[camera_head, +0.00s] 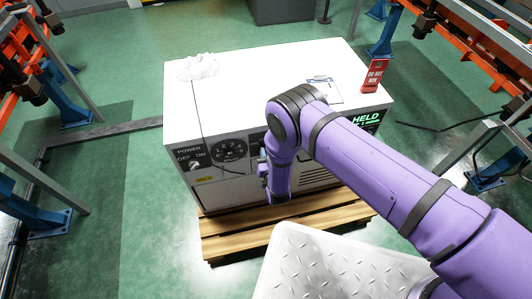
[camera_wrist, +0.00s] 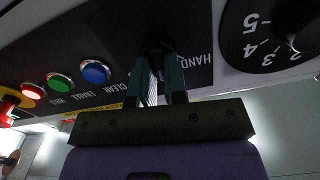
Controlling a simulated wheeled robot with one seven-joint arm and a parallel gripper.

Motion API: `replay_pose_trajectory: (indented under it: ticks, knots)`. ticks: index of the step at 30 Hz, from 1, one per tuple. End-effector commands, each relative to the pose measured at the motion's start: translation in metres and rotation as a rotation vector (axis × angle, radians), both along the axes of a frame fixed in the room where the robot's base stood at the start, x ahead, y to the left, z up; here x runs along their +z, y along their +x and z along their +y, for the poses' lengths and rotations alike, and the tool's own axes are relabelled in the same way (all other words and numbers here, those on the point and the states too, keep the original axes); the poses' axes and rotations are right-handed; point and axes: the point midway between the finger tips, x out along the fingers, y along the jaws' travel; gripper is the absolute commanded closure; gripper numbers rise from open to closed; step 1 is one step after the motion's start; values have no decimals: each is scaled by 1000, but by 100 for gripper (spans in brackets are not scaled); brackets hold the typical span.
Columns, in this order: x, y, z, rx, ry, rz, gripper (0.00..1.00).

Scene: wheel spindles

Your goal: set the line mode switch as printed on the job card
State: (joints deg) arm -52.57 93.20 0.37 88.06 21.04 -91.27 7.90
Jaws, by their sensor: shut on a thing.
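My gripper (camera_wrist: 160,82) is shut on the dark mode switch knob (camera_wrist: 157,47) on the black front panel, with the word HAND printed to its right in the wrist view. The fingers cover much of the knob, so its setting cannot be told. In the head view my arm hides the switch, and part of my gripper (camera_head: 264,170) shows at the panel. A clipboard with a paper (camera_head: 323,90), perhaps the job card, lies on the white cabinet (camera_head: 270,80); its print is too small to read.
Blue (camera_wrist: 95,71), green (camera_wrist: 60,82) and red (camera_wrist: 31,90) buttons sit left of the knob. A numbered dial (camera_wrist: 285,35) is right. The cabinet also has a POWER switch (camera_head: 195,164), a green HELD display (camera_head: 365,119), a red DO NOT RUN sign (camera_head: 375,76) and a white cloth (camera_head: 198,66).

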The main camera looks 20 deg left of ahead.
Motion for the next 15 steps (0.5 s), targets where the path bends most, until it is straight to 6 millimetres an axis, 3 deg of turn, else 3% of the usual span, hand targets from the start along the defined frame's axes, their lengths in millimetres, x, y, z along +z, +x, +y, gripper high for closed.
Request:
replay_pose_trajectory:
  ticks: [15]
  knots:
    - [1, 1, 1, -1, -115, -74, 100]
